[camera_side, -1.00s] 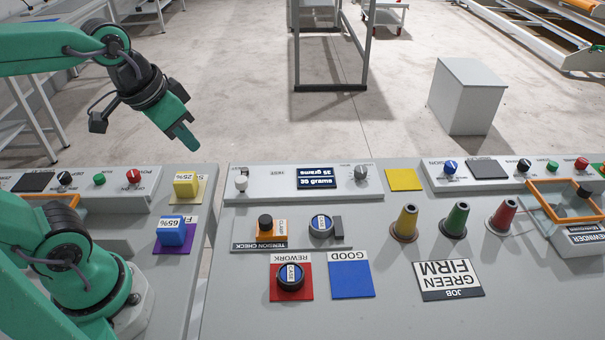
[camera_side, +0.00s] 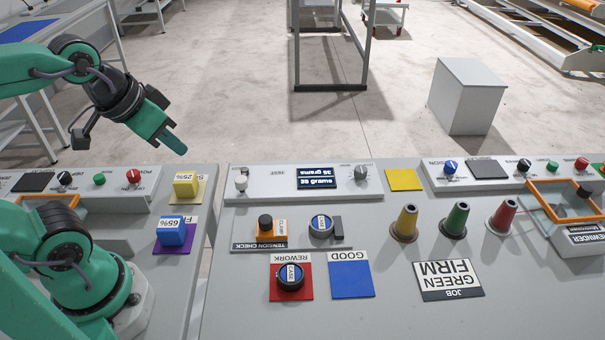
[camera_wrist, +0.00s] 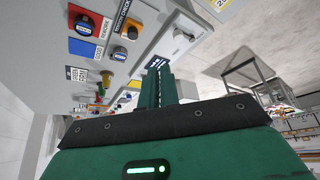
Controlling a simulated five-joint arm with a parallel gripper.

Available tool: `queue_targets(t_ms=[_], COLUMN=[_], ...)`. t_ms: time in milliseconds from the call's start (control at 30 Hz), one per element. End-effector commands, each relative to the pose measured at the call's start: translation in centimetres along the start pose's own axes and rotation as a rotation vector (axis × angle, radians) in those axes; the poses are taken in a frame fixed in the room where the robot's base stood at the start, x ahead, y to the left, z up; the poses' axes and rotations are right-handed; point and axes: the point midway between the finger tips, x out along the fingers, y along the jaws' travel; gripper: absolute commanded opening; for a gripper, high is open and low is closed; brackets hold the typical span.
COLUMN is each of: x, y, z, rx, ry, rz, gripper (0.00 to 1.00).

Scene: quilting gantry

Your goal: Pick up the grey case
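Two dark round cases with label tops show in the side view. One case (camera_side: 291,277) sits on the red REWORK square (camera_side: 306,291). The other case (camera_side: 320,227) sits in the tension check plate (camera_side: 287,244), between an orange clamp (camera_side: 272,229) and a small dark block. I cannot tell for certain which is the grey one. My gripper (camera_side: 178,146) hangs in the air behind the bench at upper left, away from both cases. Its green fingers look closed together, with nothing between them, also in the wrist view (camera_wrist: 157,78).
A blue GOOD square (camera_side: 351,279) lies right of the red one. Yellow, green and red cones (camera_side: 454,220) stand farther right. Yellow (camera_side: 186,185) and blue (camera_side: 171,231) blocks sit on the left bench. The front bench surface is mostly clear.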

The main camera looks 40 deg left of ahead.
Motion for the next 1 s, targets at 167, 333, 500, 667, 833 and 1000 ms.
queue_targets(t_ms=[167, 333, 500, 667, 833, 1000], x=[0.0, 0.0, 0.0, 0.0, 0.2, 0.9], y=[0.0, 0.0, 0.0, 0.0, 0.3, 0.9], z=[0.0, 0.0, 0.0, -0.1, -0.7, -2.1], rx=[0.000, 0.000, 0.000, 0.003, 0.028, 0.094], ry=[0.000, 0.000, 0.000, -0.001, -0.016, -0.051], rz=[0.000, 0.000, 0.000, 0.000, 0.006, 0.018], gripper=[0.39, 0.73, 0.73, 0.73, 0.73, 0.73])
